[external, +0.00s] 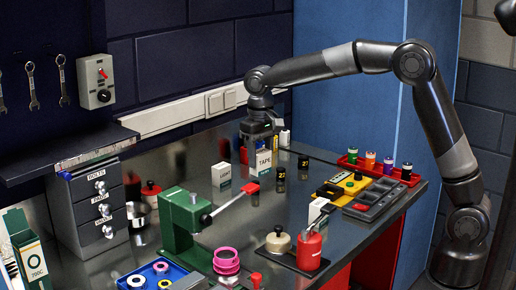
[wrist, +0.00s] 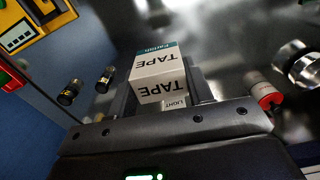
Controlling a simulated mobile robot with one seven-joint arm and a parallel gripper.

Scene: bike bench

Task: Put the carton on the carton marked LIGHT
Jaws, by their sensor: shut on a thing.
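My gripper (external: 262,138) is shut on a white carton (external: 263,162) with a teal band, marked TAPE. The carton hangs upright below the jaws, among the things on the bench; its clearance is hard to judge. In the wrist view the TAPE carton (wrist: 160,75) sits between the two fingers (wrist: 160,95). Part of a pale carton marked LIGHT (wrist: 175,104) shows just beside it, mostly hidden by the held carton and the gripper. In the external view a white carton (external: 221,174) stands left of my gripper and another (external: 284,138) behind it; their labels are too small to read.
Two small black jars (external: 281,172) stand right of the held carton. A red tray of bottles (external: 380,168) and a yellow-and-black case (external: 352,184) are farther right. A green vise (external: 185,225) with a red-ended lever is at front left.

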